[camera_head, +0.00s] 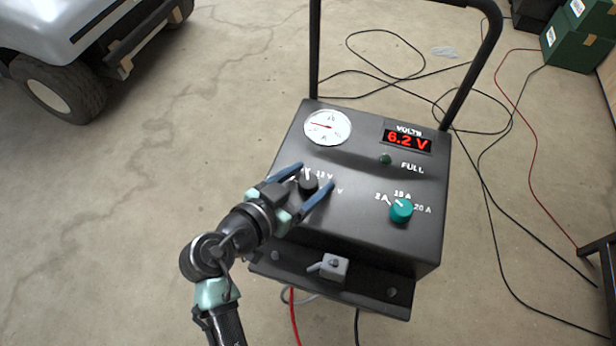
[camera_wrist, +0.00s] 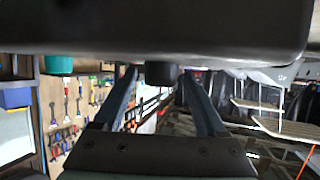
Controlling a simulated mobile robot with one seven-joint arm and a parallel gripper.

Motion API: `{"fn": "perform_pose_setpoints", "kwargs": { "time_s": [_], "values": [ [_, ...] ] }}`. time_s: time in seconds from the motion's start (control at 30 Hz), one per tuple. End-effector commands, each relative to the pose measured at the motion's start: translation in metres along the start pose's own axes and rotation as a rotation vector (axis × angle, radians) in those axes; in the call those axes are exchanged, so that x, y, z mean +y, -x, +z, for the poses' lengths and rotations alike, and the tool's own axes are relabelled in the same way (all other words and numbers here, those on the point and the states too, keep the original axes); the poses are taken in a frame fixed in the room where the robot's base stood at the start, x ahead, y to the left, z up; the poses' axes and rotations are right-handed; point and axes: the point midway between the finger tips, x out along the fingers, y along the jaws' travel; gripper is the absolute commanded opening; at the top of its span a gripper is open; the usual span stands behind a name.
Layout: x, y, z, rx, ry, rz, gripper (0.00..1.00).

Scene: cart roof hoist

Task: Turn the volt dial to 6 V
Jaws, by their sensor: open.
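The black volt dial (camera_head: 308,185) sits on the left of the charger's sloped top panel. A white mark shows at its upper edge. A 12 V label (camera_head: 324,175) is to its upper right, and a partly hidden "V" label is farther right. Any label on its left is hidden by a finger. My gripper (camera_head: 316,174) is open, with one blue finger on each side of the dial. In the wrist view the dial (camera_wrist: 160,73) hangs between the spread fingers, with gaps on both sides. The red display (camera_head: 407,141) reads 6.2 V.
The charger (camera_head: 345,215) also carries a round gauge (camera_head: 327,127), a green FULL lamp (camera_head: 385,159), a teal amp dial (camera_head: 401,211) and a grey lever switch (camera_head: 334,266). A tall black handle rises behind. Cables lie on the floor, and a cart stands upper left.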

Motion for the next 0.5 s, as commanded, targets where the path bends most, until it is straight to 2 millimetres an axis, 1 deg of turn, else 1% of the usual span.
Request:
{"fn": "perform_pose_setpoints", "kwargs": {
  "time_s": [0.17, 0.4, 0.5],
  "values": [
    [-0.001, 0.026, 0.001, -0.005, 0.0, -0.003, 0.74],
    [-0.001, 0.08, 0.0, -0.004, 0.001, -0.004, 0.74],
    [-0.001, 0.099, 0.0, -0.003, 0.001, -0.003, 0.74]
  ]
}}
